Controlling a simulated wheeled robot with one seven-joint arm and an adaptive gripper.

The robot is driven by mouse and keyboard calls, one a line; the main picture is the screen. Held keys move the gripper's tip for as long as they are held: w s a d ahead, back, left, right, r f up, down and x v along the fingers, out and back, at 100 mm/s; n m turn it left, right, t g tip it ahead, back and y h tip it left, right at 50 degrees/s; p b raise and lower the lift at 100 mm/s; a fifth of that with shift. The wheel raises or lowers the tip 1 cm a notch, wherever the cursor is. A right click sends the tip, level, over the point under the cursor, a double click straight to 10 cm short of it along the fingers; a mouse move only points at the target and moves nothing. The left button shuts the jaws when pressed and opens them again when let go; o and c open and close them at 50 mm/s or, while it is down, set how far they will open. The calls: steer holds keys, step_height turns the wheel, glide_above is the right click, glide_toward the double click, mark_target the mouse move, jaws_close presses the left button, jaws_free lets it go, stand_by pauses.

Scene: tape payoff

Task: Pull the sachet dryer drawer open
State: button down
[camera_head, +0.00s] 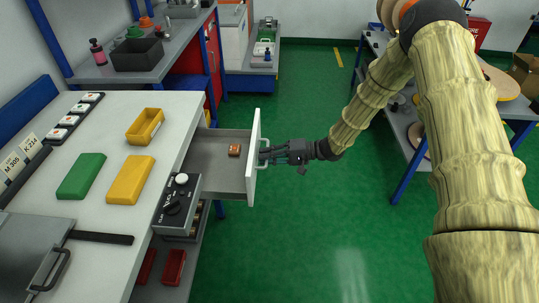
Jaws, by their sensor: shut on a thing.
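The drawer (216,155) stands pulled out from under the white worktop, toward the right. Its white front panel (252,160) is apart from the worktop edge, and the open inside shows. A small orange-brown item (234,150) lies inside, near the front panel. The drawer handle (265,146) is on the outer side of the front panel. My gripper (266,154) comes from the right and is shut on the handle. The fingers cover part of the handle.
A control box (177,204) hangs at the worktop edge beside the drawer. Green (81,176) and yellow (131,180) blocks and a yellow tray (145,126) lie on the worktop. A blue-legged table (403,165) stands right. Green floor (310,215) is clear in the middle.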

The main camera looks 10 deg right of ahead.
steer(key=shift+s+f, duration=0.1)
steer(key=c, duration=1.5)
jaws_free()
steer(key=shift+d, duration=0.1)
steer(key=v, duration=1.2)
